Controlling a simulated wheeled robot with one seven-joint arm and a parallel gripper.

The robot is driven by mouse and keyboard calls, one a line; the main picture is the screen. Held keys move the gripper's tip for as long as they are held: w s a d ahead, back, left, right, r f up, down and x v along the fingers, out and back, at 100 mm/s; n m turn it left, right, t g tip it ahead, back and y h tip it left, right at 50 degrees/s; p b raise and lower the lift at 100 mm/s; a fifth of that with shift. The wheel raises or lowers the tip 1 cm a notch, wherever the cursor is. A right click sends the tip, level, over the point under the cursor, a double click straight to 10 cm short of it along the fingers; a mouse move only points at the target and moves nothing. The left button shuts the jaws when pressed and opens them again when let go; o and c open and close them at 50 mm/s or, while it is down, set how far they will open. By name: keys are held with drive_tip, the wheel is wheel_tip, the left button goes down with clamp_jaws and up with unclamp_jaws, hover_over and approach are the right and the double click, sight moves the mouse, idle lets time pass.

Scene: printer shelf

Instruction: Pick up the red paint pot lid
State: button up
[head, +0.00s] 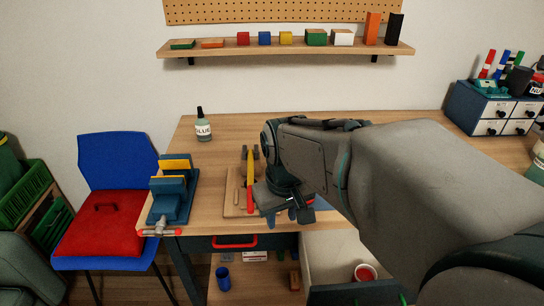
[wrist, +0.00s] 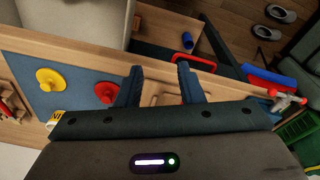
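The red paint pot lid (wrist: 107,92) is a round red disc with a raised knob, lying on a blue mat (wrist: 75,104) on the workbench in the wrist view. A similar yellow lid (wrist: 50,80) lies farther left on the mat. My gripper (wrist: 159,86) is open and empty, with its fingers apart over the bench's front edge. The red lid is just left of the left finger, outside the gap. In the head view my gripper (head: 283,214) is low near the bench front, and my arm hides the lids.
A blue vise (head: 172,197) is clamped at the bench's left end. A board with tools (head: 232,205) lies beside my gripper. An open drawer (head: 327,247) juts out below the bench front, holding a red-and-white pot (head: 365,272).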

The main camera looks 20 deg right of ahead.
drive_tip(key=w+d+r+n+g+p, duration=0.1)
drive_tip(key=w+d+r+n+p, duration=0.15)
drive_tip(key=w+d, duration=0.4)
drive_tip(key=w+d+r+n+g+p, duration=0.1)
drive_tip(key=w+d+r+p, duration=0.15)
drive_tip(key=w+d, duration=0.4)
drive_tip(key=shift+m, duration=0.25)
drive_tip(key=f, duration=0.9)
drive_tip(key=a+f+p, duration=0.1)
drive_tip(key=f, duration=0.3)
drive_tip(key=shift+w+f, duration=0.25)
drive_tip(key=shift+f, duration=0.05)
clamp_jaws()
